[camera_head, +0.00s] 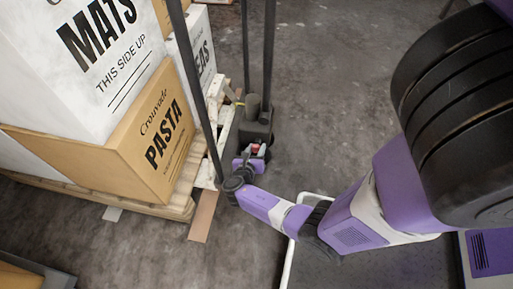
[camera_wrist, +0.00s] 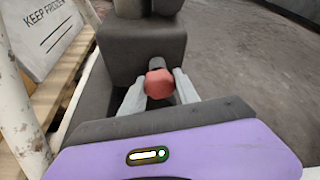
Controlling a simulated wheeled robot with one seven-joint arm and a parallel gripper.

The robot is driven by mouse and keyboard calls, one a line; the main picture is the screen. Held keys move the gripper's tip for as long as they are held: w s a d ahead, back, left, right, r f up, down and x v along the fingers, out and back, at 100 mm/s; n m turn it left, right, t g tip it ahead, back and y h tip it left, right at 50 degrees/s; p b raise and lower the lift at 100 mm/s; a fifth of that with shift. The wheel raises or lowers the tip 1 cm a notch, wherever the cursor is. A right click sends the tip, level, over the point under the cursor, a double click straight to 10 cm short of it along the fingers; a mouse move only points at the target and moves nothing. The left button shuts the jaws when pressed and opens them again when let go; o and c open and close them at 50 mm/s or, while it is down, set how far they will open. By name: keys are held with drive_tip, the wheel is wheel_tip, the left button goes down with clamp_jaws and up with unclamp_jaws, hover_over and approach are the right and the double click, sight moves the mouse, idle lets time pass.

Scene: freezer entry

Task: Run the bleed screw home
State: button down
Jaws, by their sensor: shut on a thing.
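The bleed screw shows as a red knob (camera_wrist: 159,84) on a short dark stem at the front of a dark grey pump block (camera_wrist: 140,50). In the wrist view my gripper (camera_wrist: 160,88) has its two grey fingers on either side of the red knob, shut on it. In the head view the red knob (camera_head: 255,149) is small, at the base of the dark pump body (camera_head: 256,124), with my gripper (camera_head: 252,158) at it. The screw's thread is hidden, so I cannot tell how deep it sits.
Dark upright handle bars (camera_head: 245,45) rise close to my wrist. A pallet (camera_head: 180,207) with a pasta carton (camera_head: 150,140) and white boxes (camera_head: 85,60) stands at left. A pale post (camera_wrist: 15,110) is at left in the wrist view. Floor at right (camera_head: 330,80) is clear.

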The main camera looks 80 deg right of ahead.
drive_tip(key=m+t+b, duration=0.1)
drive_tip(key=m+t, duration=0.1)
drive_tip(key=m, duration=0.1)
drive_tip(key=shift+f+m+t+b, duration=0.15)
drive_tip(key=shift+m+t+b, duration=0.15)
drive_tip(key=shift+b, duration=0.05)
drive_tip(key=m+t+b, duration=0.1)
drive_tip(key=m+b, duration=0.1)
drive_tip(key=b, duration=0.1)
drive_tip(key=shift+f+m+t, duration=0.15)
drive_tip(key=shift+m+t, duration=0.15)
drive_tip(key=shift+t, duration=0.1)
drive_tip(key=m+t+b, duration=0.1)
drive_tip(key=b, duration=0.2)
drive_tip(key=shift+m, duration=0.4)
drive_tip(key=m+b, duration=0.1)
drive_tip(key=m+t+h+b, duration=0.1)
drive_tip(key=shift+w+a+r+m+t, duration=0.1)
drive_tip(key=shift+r+m+t, duration=0.1)
drive_tip(key=shift+m+t, duration=0.15)
drive_tip(key=m+t+h, duration=0.1)
drive_tip(key=m, duration=0.3)
drive_tip(key=shift+r+m, duration=0.15)
drive_tip(key=shift+m, duration=0.1)
drive_tip(key=c, duration=0.9)
unclamp_jaws()
